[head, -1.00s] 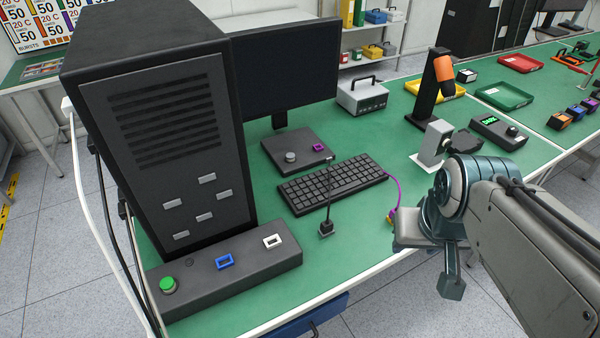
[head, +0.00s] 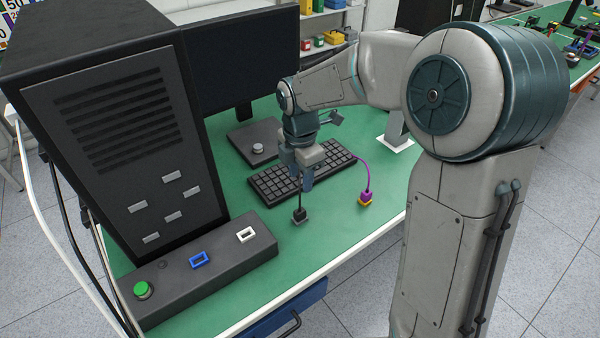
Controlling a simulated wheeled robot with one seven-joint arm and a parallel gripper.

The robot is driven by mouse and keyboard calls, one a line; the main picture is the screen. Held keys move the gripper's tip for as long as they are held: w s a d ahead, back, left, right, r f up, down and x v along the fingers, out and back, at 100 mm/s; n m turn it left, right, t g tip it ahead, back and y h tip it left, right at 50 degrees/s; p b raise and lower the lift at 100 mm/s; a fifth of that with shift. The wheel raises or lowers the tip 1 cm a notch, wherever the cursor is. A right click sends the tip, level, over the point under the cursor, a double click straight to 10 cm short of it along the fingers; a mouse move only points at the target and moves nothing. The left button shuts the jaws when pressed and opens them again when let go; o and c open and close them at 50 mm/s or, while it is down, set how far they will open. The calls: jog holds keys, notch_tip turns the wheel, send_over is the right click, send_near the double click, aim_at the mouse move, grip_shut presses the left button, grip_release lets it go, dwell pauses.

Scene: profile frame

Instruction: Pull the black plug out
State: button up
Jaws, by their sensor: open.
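The black plug (head: 300,215) stands upright on the green bench, in front of the keyboard, with a thin black cable rising from it. A small greyish base shows under it; I cannot tell how deep it sits in that. My gripper (head: 302,180) points down above the plug, over the keyboard's front part, apart from the plug. Its jaws are open and empty. The cable runs up beside the fingers and is partly hidden by my gripper.
A purple plug (head: 365,198) with a yellow base and purple cable stands to the right. A dark panel box (head: 215,270) with a green button, blue frame and white frame lies at front left. The keyboard (head: 270,184), monitor and tall black case stand behind and left.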

aim_at(300, 210)
notch_tip(300, 210, down, 14)
jog(key=shift+a+r+p, duration=0.1)
jog(key=shift+p, duration=0.4)
jog(key=shift+w, duration=0.1)
grip_shut()
